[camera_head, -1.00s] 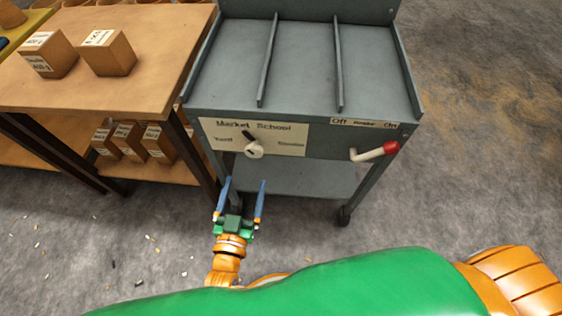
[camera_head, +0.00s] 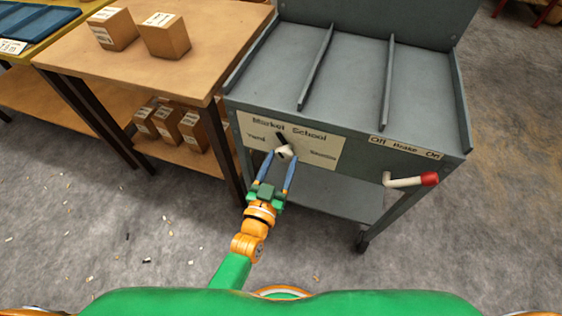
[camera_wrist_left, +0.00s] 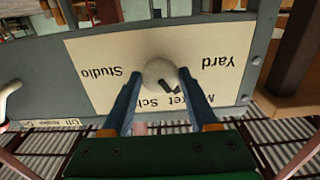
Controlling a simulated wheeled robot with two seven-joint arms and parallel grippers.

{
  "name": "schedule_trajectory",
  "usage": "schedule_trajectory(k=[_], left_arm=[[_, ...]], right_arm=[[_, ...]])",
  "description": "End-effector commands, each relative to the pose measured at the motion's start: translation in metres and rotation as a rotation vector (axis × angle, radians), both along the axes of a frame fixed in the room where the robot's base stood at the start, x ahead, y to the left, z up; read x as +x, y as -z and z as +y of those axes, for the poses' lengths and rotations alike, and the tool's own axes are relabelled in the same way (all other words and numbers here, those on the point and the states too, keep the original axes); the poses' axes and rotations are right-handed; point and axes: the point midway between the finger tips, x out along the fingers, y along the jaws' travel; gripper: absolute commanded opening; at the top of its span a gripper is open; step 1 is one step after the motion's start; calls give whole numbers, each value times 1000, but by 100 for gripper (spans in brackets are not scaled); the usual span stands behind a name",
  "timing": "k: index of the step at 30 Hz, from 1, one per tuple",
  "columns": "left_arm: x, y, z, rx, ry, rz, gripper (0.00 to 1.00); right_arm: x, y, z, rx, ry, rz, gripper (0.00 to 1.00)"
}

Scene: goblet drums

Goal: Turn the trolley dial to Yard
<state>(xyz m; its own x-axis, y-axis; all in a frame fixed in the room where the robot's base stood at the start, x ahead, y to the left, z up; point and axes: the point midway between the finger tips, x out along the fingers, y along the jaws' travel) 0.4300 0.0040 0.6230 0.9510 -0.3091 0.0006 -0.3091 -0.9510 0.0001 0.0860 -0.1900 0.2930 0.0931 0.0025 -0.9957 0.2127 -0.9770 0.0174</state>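The dial (camera_head: 286,152) is a round white knob with a black pointer, on a pale label plate (camera_head: 322,152) on the grey trolley's front. The plate reads Yard at left, Market and School above, and Studio at right. The pointer leans up and left, toward Market. In the left wrist view the plate is upside down and the dial (camera_wrist_left: 160,74) sits between my fingertips. My left gripper (camera_head: 283,155) has one blue finger on each side of the dial, and appears shut on it. My right gripper is out of view.
A brake lever (camera_head: 410,181) with a red end sticks out right of the plate, under an Off/Brake/On label (camera_head: 405,147). A wooden table (camera_head: 150,65) with boxes stands close at left. The floor in front is clear except for small scraps.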

Motion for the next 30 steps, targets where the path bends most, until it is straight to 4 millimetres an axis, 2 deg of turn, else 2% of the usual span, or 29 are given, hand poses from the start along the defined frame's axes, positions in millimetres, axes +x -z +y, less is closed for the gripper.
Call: schedule_trajectory(k=[1,4,5,17,30], left_arm=[[0,0,0,0,0,0,32],[0,0,0,0,0,0,6],[0,0,0,0,0,1,4],[0,0,0,-105,1,37,4],[-1,1,-1,-478,0,160,4]], right_arm=[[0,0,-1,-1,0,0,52],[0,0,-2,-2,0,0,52],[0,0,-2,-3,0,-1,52],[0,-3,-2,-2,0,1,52],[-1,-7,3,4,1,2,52]])
